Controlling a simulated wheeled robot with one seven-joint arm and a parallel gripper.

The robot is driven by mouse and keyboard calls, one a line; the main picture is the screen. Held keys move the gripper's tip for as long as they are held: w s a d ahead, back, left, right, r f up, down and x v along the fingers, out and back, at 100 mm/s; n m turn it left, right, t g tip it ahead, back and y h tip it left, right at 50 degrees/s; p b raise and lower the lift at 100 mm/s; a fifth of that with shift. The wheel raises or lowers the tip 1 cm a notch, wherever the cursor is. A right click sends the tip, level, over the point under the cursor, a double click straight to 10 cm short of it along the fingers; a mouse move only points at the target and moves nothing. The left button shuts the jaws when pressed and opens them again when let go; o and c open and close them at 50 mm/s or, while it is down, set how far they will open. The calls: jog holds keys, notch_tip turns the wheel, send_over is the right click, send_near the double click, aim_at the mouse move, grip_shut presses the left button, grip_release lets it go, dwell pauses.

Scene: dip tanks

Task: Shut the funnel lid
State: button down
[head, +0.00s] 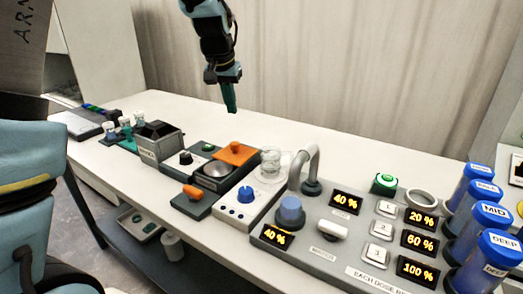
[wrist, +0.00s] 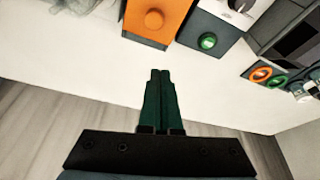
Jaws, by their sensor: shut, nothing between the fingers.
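An orange lid-like plate (head: 237,151) with a small orange knob sits at the back of a dark unit (head: 213,184). In front of it, a round silver bowl, probably the funnel (head: 217,170), is uncovered. The orange plate also shows at the top of the wrist view (wrist: 142,22), ahead of my fingertips. My gripper (head: 231,110) hangs above the back of the table, fingers down, apart from the plate. Its two green fingers (wrist: 160,73) are together and hold nothing. The hinge of the plate cannot be made out.
A glass beaker (head: 270,164) stands right of the orange plate. A dark unit with a green button (wrist: 208,42) is beside it. A grey pipe (head: 312,152), a dosing panel (head: 350,232) and blue-capped cylinders (head: 491,215) stand further right. The table's back strip is clear.

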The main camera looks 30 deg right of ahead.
aim_at(235, 149)
jog(key=p+x, duration=0.1)
jog(key=x, duration=0.2)
jog(key=d+p+x, duration=0.1)
jog(key=x, duration=0.2)
jog(key=p+x, duration=0.1)
jog(key=x, duration=0.3)
jog(key=shift+s+d+r, duration=0.1)
jog(key=shift+s+d, duration=0.3)
jog(key=shift+s+a+r+p, duration=0.2)
jog(key=shift+s+a+p, duration=0.35)
jog(key=shift+s+a, duration=0.4)
jog(key=shift+s+a+f, duration=0.15)
jog(key=shift+s+a, duration=0.25)
jog(key=shift+a, duration=0.15)
